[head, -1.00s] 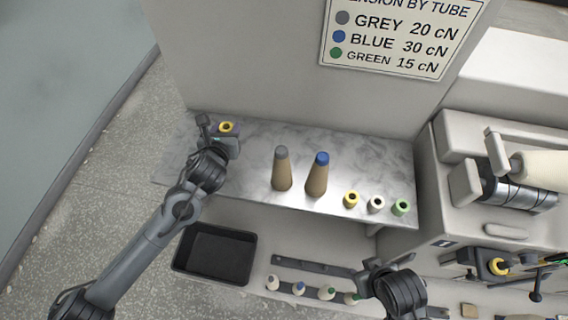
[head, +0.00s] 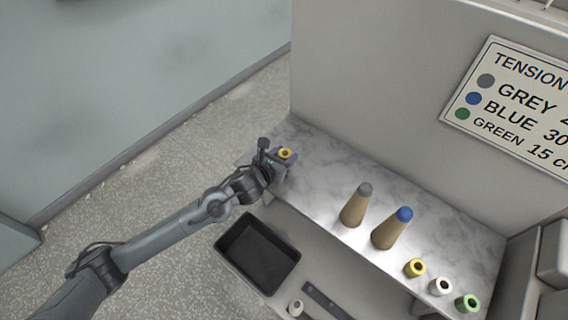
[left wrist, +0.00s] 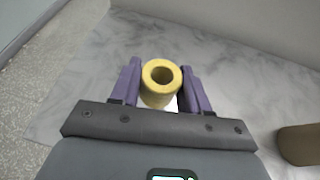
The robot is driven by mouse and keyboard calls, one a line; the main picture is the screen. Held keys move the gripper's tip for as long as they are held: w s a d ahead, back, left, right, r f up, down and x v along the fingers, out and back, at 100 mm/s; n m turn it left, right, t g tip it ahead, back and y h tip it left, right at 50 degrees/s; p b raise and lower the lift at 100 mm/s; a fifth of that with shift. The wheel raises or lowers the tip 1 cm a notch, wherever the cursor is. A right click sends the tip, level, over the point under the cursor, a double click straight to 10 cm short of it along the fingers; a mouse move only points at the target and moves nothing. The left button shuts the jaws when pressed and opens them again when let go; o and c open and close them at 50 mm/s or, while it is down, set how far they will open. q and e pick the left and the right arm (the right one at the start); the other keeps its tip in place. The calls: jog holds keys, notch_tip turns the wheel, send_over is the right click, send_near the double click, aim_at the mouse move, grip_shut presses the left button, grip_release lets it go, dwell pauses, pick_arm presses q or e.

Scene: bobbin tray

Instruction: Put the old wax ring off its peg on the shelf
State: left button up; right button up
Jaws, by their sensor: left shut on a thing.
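The yellow wax ring (left wrist: 161,84) is between the purple fingers of my left gripper (left wrist: 160,90) in the left wrist view. In the head view my left gripper (head: 283,160) is at the left end of the marbled shelf (head: 330,165), with the yellow ring (head: 285,153) showing at its tip. The left gripper is shut on this ring. I cannot tell whether the ring touches the shelf. A second yellow ring (head: 414,268) sits towards the shelf's right end. My right gripper is not in view now.
A grey-topped cone (head: 354,206) and a blue-topped cone (head: 391,230) stand mid-shelf. A white ring (head: 440,286) and a green ring (head: 467,303) sit to the right. A black tray (head: 235,248) lies below. The shelf between left gripper and cones is clear.

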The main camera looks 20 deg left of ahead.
pick_arm(q)
jog(key=shift+f+b, duration=0.4)
jog(key=shift+f, duration=1.65)
jog(key=shift+a+f, duration=0.1)
jog(key=o, duration=1)
